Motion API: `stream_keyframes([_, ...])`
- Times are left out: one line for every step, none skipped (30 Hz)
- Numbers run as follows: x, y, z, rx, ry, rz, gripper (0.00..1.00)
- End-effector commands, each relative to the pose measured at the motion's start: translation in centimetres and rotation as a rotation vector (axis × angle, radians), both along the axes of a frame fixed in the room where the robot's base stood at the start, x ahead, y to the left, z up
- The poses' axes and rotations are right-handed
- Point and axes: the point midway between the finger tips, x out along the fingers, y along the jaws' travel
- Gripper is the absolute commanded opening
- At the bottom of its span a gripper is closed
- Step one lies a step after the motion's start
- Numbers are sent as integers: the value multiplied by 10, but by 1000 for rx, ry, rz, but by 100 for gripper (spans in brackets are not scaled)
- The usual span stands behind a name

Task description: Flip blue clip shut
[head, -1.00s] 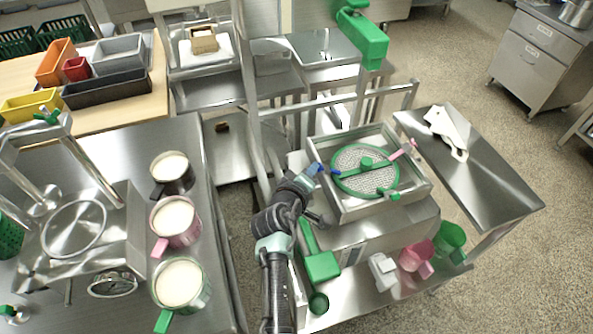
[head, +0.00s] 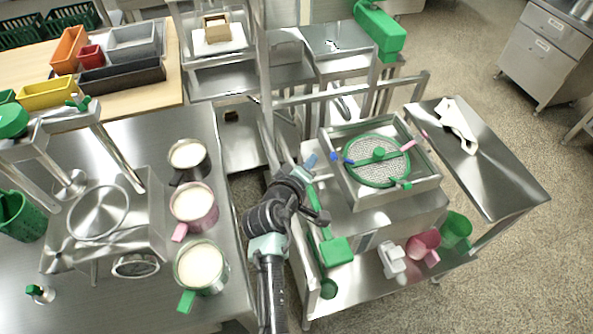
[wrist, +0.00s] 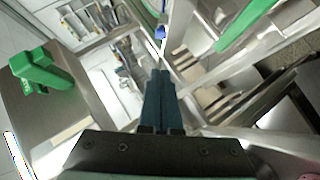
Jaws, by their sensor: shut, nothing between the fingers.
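The small blue clip (head: 336,157) is at the left edge of the round green-rimmed mesh screen (head: 366,172), which sits in a square steel frame (head: 420,195). Whether the clip is open or shut is too small to tell. My gripper (head: 312,158) is just left of the clip, apart from it, with its fingers together and empty. In the wrist view a blue piece that looks like the clip (wrist: 160,32) is just beyond the shut fingertips (wrist: 160,72).
A pink clip (head: 408,145) and a green clip (head: 402,184) are on the screen's right side. A green paddle-like part (head: 336,250) hangs below the frame. Pink and green jugs stand on the lower shelf. A steel side table (head: 500,185) is at right.

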Motion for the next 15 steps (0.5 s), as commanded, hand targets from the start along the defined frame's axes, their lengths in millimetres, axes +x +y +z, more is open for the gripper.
stream_keyframes([-9, 3, 4, 0, 1, 2, 0])
stream_keyframes([-13, 5, 6, 0, 0, 2, 0])
stream_keyframes([-18, 8, 8, 0, 1, 3, 0])
stream_keyframes([-22, 10, 11, -1, 0, 4, 0])
stream_keyframes([-26, 11, 12, -1, 0, 4, 0])
stream_keyframes([-31, 13, 15, 0, 0, 4, 0])
stream_keyframes([-34, 14, 16, 1, 0, 4, 0])
stream_keyframes([-37, 15, 18, 1, 1, 3, 0])
stream_keyframes([-41, 16, 19, -1, 0, 3, 0])
stream_keyframes([-43, 17, 21, 0, 0, 2, 0])
stream_keyframes([-45, 18, 22, 0, 0, 2, 0])
stream_keyframes([-47, 19, 23, 0, 1, 2, 0])
stream_keyframes([-49, 19, 24, 0, 1, 2, 0])
stream_keyframes([-50, 20, 24, 0, 1, 2, 0])
stream_keyframes([-51, 20, 25, 0, 0, 2, 0])
